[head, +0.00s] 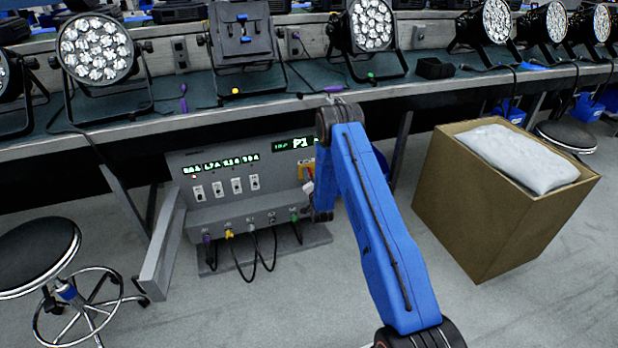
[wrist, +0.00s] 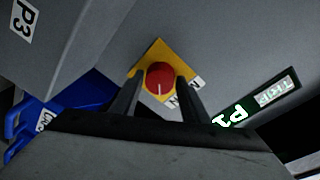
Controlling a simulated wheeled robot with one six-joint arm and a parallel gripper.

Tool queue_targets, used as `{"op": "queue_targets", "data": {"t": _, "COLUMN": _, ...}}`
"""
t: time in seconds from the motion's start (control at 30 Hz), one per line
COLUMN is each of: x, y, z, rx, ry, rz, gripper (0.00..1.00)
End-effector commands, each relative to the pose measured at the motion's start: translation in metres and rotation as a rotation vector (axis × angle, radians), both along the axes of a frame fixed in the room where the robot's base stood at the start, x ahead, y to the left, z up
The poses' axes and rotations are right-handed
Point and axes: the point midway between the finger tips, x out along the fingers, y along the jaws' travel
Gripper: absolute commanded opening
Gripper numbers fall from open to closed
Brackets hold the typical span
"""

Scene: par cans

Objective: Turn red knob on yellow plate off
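The red knob (wrist: 159,76) sits on the yellow plate (wrist: 153,53) on a grey panel in the wrist view. Its white pointer line points down in that picture, towards a white label (wrist: 197,84) partly hidden by a finger. My gripper (wrist: 159,79) is open, with one dark finger on each side of the knob. I cannot tell whether the fingertips touch it.
The grey control box (head: 217,213) has green displays, white switches (head: 236,186) and plugged cables below. A workbench with stage lights (head: 97,48) runs above it. A cardboard box (head: 482,225) stands to the right and a black stool (head: 38,255) to the left.

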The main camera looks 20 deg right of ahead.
Motion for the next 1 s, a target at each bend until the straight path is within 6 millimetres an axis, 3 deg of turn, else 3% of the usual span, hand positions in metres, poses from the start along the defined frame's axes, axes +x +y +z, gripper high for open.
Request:
{"op": "queue_targets", "data": {"t": 0.03, "x": -0.0001, "y": 0.0, "z": 0.0, "rx": 0.0, "ry": 0.0, "rz": 0.0, "gripper": 0.29}}
{"op": "queue_targets", "data": {"t": 0.1, "x": -0.0001, "y": 0.0, "z": -0.0001, "rx": 0.0, "ry": 0.0, "rz": 0.0, "gripper": 0.14}}
{"op": "queue_targets", "data": {"t": 0.57, "x": -0.0005, "y": -0.0001, "z": -0.0006, "rx": -0.089, "ry": 0.0, "rz": 0.0, "gripper": 0.14}}
{"op": "queue_targets", "data": {"t": 1.0, "x": -0.001, "y": -0.0002, "z": -0.0026, "rx": -0.459, "ry": 0.003, "rz": -0.001, "gripper": 0.14}}
